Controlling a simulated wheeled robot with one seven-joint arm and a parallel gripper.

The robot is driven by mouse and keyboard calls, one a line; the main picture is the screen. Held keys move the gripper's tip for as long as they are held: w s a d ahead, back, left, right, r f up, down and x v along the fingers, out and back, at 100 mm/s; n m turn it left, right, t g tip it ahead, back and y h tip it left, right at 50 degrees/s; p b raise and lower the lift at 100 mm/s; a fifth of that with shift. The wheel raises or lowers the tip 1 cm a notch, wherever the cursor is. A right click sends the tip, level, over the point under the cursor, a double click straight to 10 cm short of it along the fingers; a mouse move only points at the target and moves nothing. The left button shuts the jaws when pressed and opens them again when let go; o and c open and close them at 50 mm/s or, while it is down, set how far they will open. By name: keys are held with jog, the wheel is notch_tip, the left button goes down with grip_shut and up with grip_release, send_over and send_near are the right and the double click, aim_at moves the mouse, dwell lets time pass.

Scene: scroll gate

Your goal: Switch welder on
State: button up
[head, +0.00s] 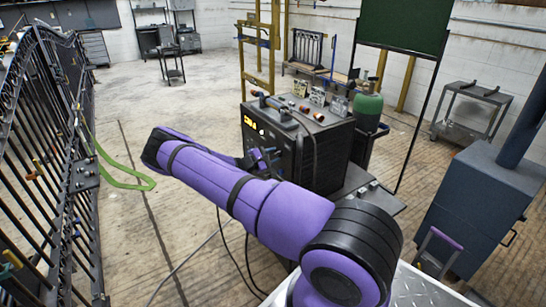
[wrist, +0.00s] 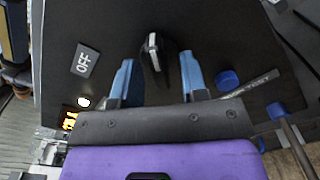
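The welder (head: 325,145) is a dark box in the middle of the head view, with a lit orange display (head: 249,122) on its front. In the wrist view its black front panel (wrist: 225,40) faces me. A dark switch knob with a pale metal edge (wrist: 153,45) stands out from the panel. The knob's lower part nears the gripper body. In the head view my purple arm partly hides the front panel.
Blue connectors (wrist: 228,79) sit right of the fingers in the wrist view. A black metal gate (head: 50,150) stands at left, with a green strap (head: 125,178) nearby. A blue-grey cabinet (head: 480,215) is at right. Cables lie on the floor; open floor extends behind my arm.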

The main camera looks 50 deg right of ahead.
jog(key=v, duration=1)
jog(key=shift+a, duration=0.4)
jog(key=s+a+r+m+t+y, duration=0.15)
jog(key=s+a+r+y, duration=0.35)
jog(key=r, duration=0.6)
jog(key=s+a+r+m+t+y, duration=0.1)
jog(key=s+a+r+m+y, duration=0.25)
jog(key=a+r, duration=0.45)
jog(key=s+a+r+m+t+y, duration=0.15)
jog(key=s+a+r+y, duration=0.35)
jog(key=r, duration=0.8)
jog(key=s+a+r+t+y, duration=0.1)
jog(key=s+a+r, duration=0.3)
jog(key=s, duration=0.4)
jog(key=s+a+r+t+y, duration=0.1)
jog(key=s+a+r+t, duration=0.2)
jog(key=s, duration=0.5)
jog(key=s+a+r+t+y, duration=0.1)
jog(key=s+a+r+y, duration=0.1)
jog(key=s+a+r, duration=0.3)
jog(key=s, duration=0.3)
jog(key=shift+a+m+t, duration=0.2)
jog(key=shift+m+t, duration=0.15)
jog(key=shift+t, duration=0.05)
